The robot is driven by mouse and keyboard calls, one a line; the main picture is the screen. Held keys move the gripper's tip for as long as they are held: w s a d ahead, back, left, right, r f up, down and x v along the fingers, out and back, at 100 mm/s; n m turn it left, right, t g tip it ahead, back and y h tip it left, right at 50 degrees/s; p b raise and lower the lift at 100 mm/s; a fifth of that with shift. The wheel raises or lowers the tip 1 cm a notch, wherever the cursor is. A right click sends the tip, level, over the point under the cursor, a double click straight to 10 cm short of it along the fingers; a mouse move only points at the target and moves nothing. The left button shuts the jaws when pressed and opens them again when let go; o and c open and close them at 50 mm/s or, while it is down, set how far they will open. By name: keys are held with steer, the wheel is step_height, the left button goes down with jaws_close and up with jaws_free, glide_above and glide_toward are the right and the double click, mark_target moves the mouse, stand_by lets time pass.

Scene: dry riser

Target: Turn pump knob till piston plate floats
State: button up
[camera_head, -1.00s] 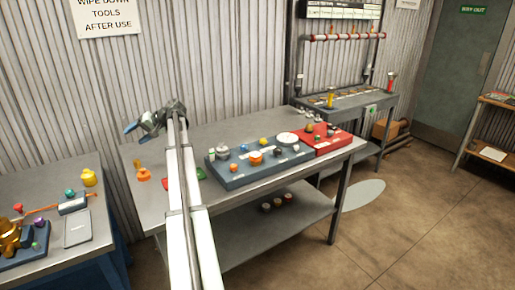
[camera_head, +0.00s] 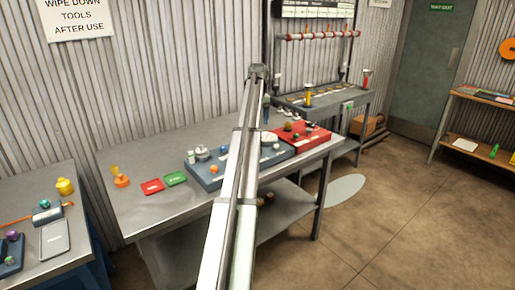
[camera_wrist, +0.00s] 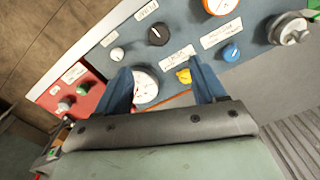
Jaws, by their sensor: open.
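My gripper (camera_wrist: 161,67) is open and empty, its two blue fingers over a blue-grey panel (camera_wrist: 262,75). In the wrist view, a white round dial (camera_wrist: 146,86) and a small yellow knob (camera_wrist: 183,75) show between the fingers. A black knob (camera_wrist: 158,34), a white knob (camera_wrist: 117,54), a blue knob (camera_wrist: 231,53) and an orange-rimmed dial (camera_wrist: 218,5) lie beyond. I cannot identify the piston plate. In the head view, my arm hides the middle of the blue-grey panel (camera_head: 205,178).
A red panel (camera_head: 312,142) adjoins the blue-grey one at the right. A rack (camera_head: 322,38) stands behind. The bench's left front is clear.

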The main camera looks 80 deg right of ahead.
step_height(320, 180, down, 14)
steer(key=shift+r, duration=0.15)
stand_by(0.5)
steer(key=shift+c, duration=0.2)
steer(key=c, duration=1)
steer(key=shift+m, duration=1.3)
steer(key=o, duration=1)
steer(key=shift+o, duration=0.2)
step_height(320, 180, up, 14)
